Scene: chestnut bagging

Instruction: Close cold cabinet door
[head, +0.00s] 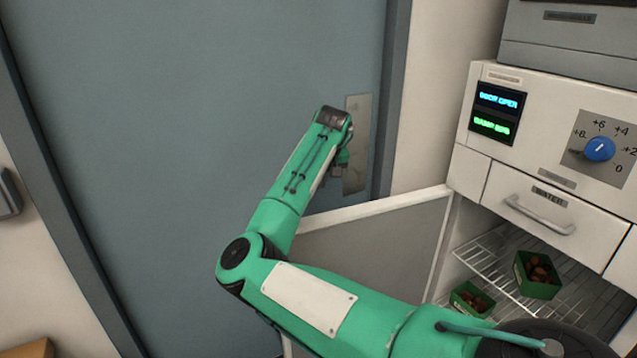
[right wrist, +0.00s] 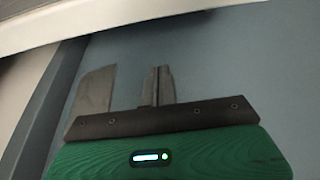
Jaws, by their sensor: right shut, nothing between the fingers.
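The cold cabinet (head: 472,165) stands at the right in the head view. Its door (head: 390,240) is swung wide open, with a white frame and a grey panel, reaching left from the cabinet. My right arm crosses in front of the door and hides its lower left part. My right gripper (head: 341,165) is beyond the door's top edge, near the blue-grey wall door; whether it touches the cabinet door cannot be told. In the right wrist view its fingers (right wrist: 158,86) are together and empty. My left gripper is not in view.
Green boxes of chestnuts (head: 538,272) (head: 470,300) sit on a wire shelf (head: 490,268) inside the cabinet. A display (head: 497,112) reads "DOOR OPEN". A blue-grey room door (head: 200,100) with a metal plate (head: 357,120) stands close behind my right gripper.

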